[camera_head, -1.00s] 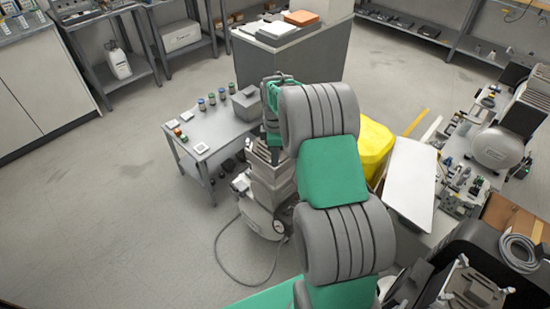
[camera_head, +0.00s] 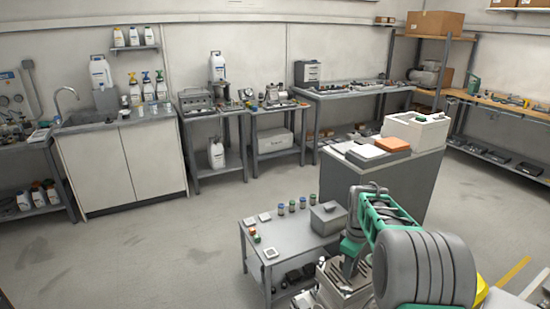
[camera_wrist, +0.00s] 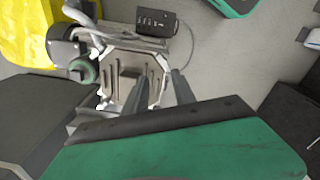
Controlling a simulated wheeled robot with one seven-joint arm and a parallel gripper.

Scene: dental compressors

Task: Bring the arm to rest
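My arm (camera_head: 425,265), grey with green links, rises from the bottom right of the head view and bends down beside the small table. My gripper (camera_wrist: 160,92) shows in the wrist view as two grey fingers with a gap between them. I see nothing held in the gap. Behind the fingers is a metal unit with a ribbed plate (camera_wrist: 128,72); I cannot tell whether they touch it. In the head view the fingertips cannot be made out.
The small grey table (camera_head: 285,236) holds jars, small white trays and a grey box (camera_head: 328,218). A grey cabinet (camera_head: 385,185) with trays and a white bin stands behind my arm. Floor is clear to the left (camera_head: 150,255). Yellow material (camera_wrist: 28,30) shows in the wrist view.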

